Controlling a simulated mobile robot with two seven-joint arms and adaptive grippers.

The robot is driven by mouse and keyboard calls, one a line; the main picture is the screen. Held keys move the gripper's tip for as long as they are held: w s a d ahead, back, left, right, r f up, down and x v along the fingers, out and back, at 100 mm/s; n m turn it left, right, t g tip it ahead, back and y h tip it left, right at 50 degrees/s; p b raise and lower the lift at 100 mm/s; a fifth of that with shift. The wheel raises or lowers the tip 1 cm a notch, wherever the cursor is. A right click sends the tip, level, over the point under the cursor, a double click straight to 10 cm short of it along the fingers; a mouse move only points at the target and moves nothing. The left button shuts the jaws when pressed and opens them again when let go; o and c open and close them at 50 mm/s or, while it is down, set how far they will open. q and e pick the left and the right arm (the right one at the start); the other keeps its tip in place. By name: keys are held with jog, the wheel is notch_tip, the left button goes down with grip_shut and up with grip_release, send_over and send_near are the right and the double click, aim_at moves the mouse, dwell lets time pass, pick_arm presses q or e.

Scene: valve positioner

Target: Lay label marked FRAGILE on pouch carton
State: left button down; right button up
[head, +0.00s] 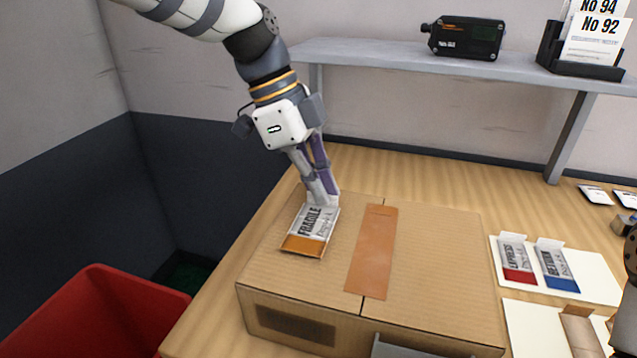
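The FRAGILE label (311,230) is white with black letters and an orange band at its near end. It is over the left part of the top of the closed cardboard carton (430,245), left of a brown strip (373,252). It looks flat on or very close to the top; I cannot tell whether it touches. My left gripper (322,200) points down, its fingers closed at the label's far end, and their tips hide that end.
An EXPRESS label (516,260) with a red band and another with a blue band (557,265) lie on a white card right of the carton. A red bin (95,310) stands at lower left. A shelf (400,62) spans the back, holding a black device (467,37).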

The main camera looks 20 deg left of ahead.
pick_arm(q)
jog(key=shift+f, duration=0.2)
dwell(0.6)
jog(key=c, duration=1.7)
grip_release()
